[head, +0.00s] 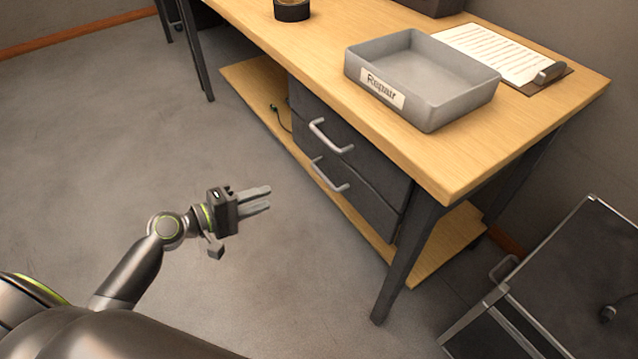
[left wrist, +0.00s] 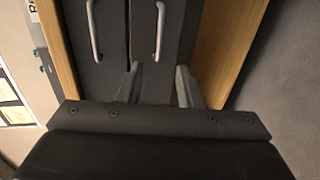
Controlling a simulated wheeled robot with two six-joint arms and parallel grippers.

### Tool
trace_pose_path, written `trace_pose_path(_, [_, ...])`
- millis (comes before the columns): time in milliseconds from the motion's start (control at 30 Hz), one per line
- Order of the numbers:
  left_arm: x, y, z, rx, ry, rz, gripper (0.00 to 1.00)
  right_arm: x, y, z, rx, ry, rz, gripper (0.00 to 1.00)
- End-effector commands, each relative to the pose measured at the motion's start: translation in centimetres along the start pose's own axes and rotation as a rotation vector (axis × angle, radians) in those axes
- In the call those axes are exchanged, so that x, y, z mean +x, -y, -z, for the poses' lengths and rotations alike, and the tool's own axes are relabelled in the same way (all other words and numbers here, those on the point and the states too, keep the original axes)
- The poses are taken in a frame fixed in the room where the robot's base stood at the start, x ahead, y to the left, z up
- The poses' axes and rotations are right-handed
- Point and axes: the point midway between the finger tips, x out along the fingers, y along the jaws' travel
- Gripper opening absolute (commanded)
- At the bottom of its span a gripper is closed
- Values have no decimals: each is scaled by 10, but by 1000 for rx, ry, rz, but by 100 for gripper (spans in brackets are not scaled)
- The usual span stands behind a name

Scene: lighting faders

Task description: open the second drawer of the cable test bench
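The bench has two dark grey drawers, one above the other. The upper drawer (head: 354,148) and the second drawer (head: 368,198) both look shut. The second drawer's silver bar handle (head: 329,175) is in plain sight. In the left wrist view, which is turned sideways, this handle (left wrist: 160,32) is the right one and the upper handle (left wrist: 95,32) the left one. My left gripper (head: 269,197) is open and empty, apart from the drawers and to their left in the head view. Its fingers (left wrist: 158,80) point toward the second drawer's handle without touching it. My right gripper is out of view.
A grey tray labelled Repair (head: 425,112) and a clipboard (head: 560,72) lie on the wooden bench top (head: 330,50). A wooden lower shelf (head: 245,80) runs under the drawers. A dark cart (head: 570,285) stands at the right. The floor before the drawers is clear.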

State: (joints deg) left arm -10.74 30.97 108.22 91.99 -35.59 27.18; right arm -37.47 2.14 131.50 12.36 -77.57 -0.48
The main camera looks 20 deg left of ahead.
Motion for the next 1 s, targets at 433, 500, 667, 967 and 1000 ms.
trace_pose_path(433, [93, 0, 0, -3, -1, -3, 32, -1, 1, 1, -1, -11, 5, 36])
trace_pose_path(500, [108, 0, 0, -2, 0, -2, 32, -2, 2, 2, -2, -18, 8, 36])
trace_pose_path(667, [137, 0, 0, -1, 0, 0, 32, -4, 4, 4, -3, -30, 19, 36])
trace_pose_path(967, [162, 0, 0, 1, -1, 2, 32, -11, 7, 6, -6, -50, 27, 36])
trace_pose_path(1000, [162, 0, 0, 2, -2, 2, 32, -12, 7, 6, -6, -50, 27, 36])
